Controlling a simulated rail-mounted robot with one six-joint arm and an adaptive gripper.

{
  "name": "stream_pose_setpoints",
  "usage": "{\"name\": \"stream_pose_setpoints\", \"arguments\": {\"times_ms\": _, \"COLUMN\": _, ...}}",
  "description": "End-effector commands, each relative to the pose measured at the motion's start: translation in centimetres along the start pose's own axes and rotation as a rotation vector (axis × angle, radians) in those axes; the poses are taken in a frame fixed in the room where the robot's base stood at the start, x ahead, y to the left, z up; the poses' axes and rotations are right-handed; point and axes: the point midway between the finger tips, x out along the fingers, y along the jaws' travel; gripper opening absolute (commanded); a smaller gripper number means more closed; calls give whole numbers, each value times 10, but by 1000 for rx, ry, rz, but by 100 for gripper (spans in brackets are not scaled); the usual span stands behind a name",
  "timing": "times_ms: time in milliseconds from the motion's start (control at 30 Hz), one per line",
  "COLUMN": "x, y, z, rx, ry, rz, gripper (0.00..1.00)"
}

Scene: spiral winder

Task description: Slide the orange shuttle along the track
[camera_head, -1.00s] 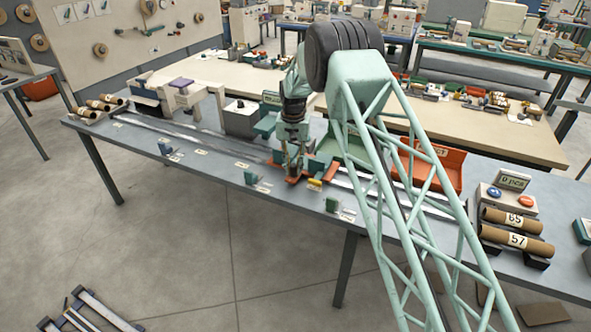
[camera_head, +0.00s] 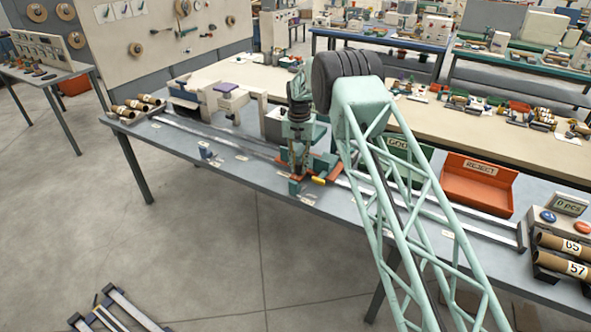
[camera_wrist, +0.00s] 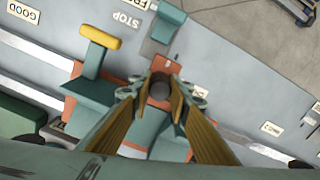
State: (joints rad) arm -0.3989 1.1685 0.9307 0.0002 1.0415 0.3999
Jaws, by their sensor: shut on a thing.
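The orange shuttle (camera_head: 331,173) sits on the track (camera_head: 432,211), near its middle; my gripper partly hides it. In the wrist view the shuttle shows as a flat orange plate (camera_wrist: 172,66) at the fingertips. A dark round knob (camera_wrist: 160,90) stands between my fingers. My gripper (camera_head: 297,177) points down over the shuttle; in the wrist view its fingers (camera_wrist: 160,78) are shut on the knob. A yellow-ended lever (camera_head: 319,181) sits beside the shuttle and shows in the wrist view (camera_wrist: 100,36). The exact finger contact is partly hidden.
The track to the left (camera_head: 210,133) looks clear. Behind stand the orange reject bin (camera_head: 480,180) and a green bin (camera_head: 415,158).

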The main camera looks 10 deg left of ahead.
Motion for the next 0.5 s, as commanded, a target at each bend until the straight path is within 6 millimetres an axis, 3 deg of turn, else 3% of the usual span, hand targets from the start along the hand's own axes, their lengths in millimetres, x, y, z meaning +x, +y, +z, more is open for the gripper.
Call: {"name": "stream_pose_setpoints", "arguments": {"times_ms": 500, "x": 0, "y": 5, "z": -8, "rx": 14, "ry": 0, "rz": 0, "gripper": 0}}
